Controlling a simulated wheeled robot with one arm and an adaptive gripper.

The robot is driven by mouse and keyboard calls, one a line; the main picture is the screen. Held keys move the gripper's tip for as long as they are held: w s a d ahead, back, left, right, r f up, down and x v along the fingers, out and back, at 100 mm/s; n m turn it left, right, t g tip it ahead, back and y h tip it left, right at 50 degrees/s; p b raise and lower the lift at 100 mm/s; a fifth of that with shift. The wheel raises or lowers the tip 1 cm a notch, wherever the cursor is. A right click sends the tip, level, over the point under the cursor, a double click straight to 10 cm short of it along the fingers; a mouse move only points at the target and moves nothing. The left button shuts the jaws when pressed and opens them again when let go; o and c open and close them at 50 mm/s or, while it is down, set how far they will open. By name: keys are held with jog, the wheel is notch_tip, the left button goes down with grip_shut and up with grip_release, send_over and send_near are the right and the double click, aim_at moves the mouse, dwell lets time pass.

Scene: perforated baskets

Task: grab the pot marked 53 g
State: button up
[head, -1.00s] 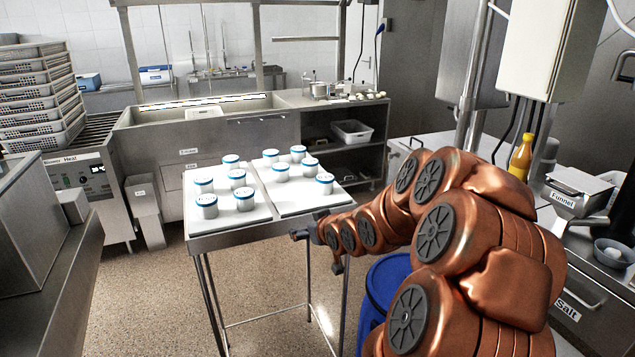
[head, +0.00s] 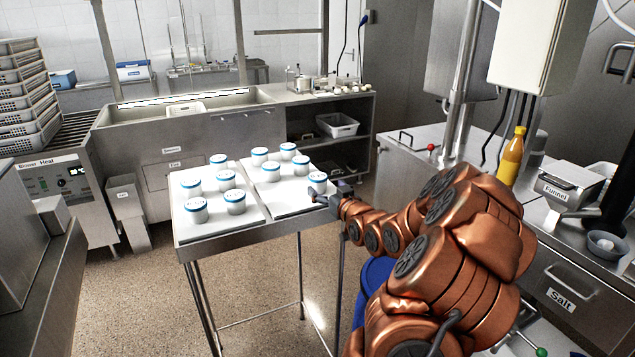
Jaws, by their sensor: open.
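Several white pots with blue-rimmed lids stand on two white boards on a steel table. On the right board, one pot (head: 317,180) stands at the right edge, near another pot (head: 301,166). Others include a back pot (head: 287,152) and, on the left board, a front pot (head: 196,210). The lid markings are too small to read, so I cannot tell which is marked 53 g. My gripper (head: 318,197) is open at the right board's edge, just in front of the rightmost pot. I cannot tell whether it touches that pot.
The steel table (head: 222,240) has bare board around the pots. A blue barrel (head: 372,278) stands beneath my arm. To the right is a counter with a yellow bottle (head: 512,157) and a funnel box (head: 567,190). Stacked baskets (head: 28,100) stand at the far left.

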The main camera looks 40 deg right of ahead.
aim_at(318, 176)
jog(key=x, duration=0.1)
jog(key=p+x, duration=0.2)
jog(key=shift+w+a+r, duration=0.1)
jog(key=shift+w+a, duration=0.1)
jog(key=shift+w, duration=0.2)
jog(key=shift+w+d, duration=0.25)
jog(key=shift+w, duration=0.45)
jog(key=shift+c, duration=0.3)
jog(key=c, duration=1.2)
jog(key=shift+c, duration=0.2)
jog(key=shift+s+r+b, duration=0.15)
jog(key=shift+r+b, duration=0.6)
jog(key=shift+r, duration=0.9)
jog(key=s+a+b, duration=0.1)
jog(key=s+a, duration=0.1)
jog(key=s, duration=0.1)
jog(key=s+a+b, duration=0.2)
jog(key=s+a, duration=0.1)
jog(key=s, duration=0.1)
jog(key=s+a+r+b, duration=0.1)
jog(key=s+a, duration=0.1)
jog(key=s, duration=0.2)
jog(key=shift+a, duration=0.35)
jog(key=shift+s+a+r+b, duration=0.1)
jog(key=shift+s+a+b, duration=0.3)
jog(key=shift+b, duration=0.5)
jog(key=shift+s+a+r+b, duration=0.1)
jog(key=shift+s+a+b, duration=0.15)
jog(key=shift+s+b, duration=0.5)
